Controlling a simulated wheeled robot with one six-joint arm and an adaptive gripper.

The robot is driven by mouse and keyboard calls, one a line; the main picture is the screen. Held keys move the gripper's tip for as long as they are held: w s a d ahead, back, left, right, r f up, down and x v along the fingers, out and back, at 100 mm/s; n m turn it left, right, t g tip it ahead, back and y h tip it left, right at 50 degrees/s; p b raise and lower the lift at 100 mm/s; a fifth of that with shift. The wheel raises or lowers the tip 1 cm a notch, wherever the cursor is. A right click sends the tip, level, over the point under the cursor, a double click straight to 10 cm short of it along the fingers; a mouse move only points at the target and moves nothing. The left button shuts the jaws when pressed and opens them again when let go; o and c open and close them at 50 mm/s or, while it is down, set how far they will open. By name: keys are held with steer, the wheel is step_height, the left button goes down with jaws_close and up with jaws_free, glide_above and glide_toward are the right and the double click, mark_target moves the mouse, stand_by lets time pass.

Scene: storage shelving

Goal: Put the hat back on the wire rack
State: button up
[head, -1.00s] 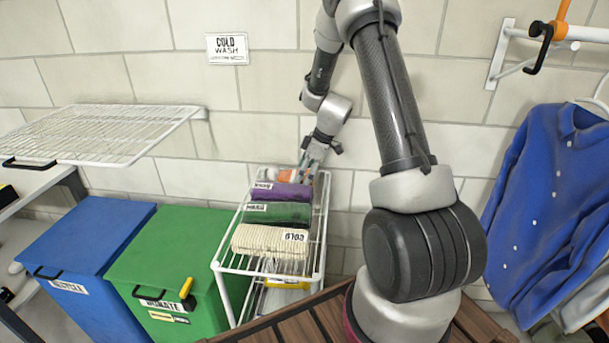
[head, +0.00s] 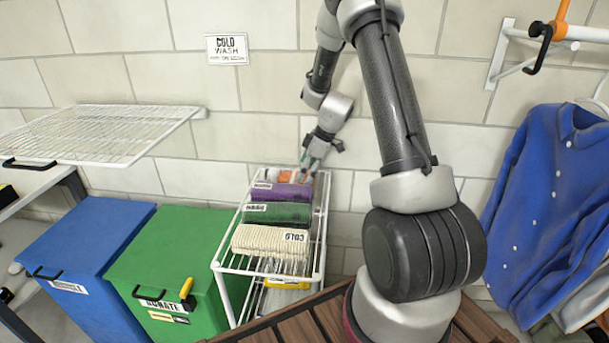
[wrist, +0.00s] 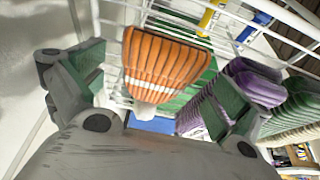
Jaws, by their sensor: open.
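An orange knitted item with a white stripe, which looks like the hat (wrist: 165,60), lies at the far end of a white wire rack (head: 321,225). In the head view the hat (head: 284,176) shows as a small orange patch behind the purple roll. My gripper (head: 309,166) is over the rack's far right corner, close to the hat. In the wrist view my gripper (wrist: 158,92) is open, with the hat seen between its spread fingers. I cannot tell whether a finger touches it.
Purple (head: 282,191), green (head: 276,214) and cream (head: 268,242) rolled items fill the rack's top. A mostly bare wire shelf (head: 100,133) is on the wall at left. Blue (head: 85,240) and green (head: 165,250) bins stand left; a blue shirt (head: 545,205) hangs right.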

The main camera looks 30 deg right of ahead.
steer(key=v, duration=1.1)
steer(key=s+a+r+m+h, duration=0.1)
steer(key=s+a+r+m, duration=0.3)
steer(key=s+r, duration=0.6)
steer(key=s+a+r+m+h, duration=0.1)
steer(key=s+r+m, duration=0.2)
steer(key=s, duration=0.7)
steer(key=s+a+r+m+t+h, duration=0.1)
steer(key=s+r+m, duration=0.3)
steer(key=s, duration=0.7)
steer(key=shift+a+r+t+h, duration=0.2)
steer(key=shift+a+t+h, duration=0.1)
steer(key=shift+h, duration=0.1)
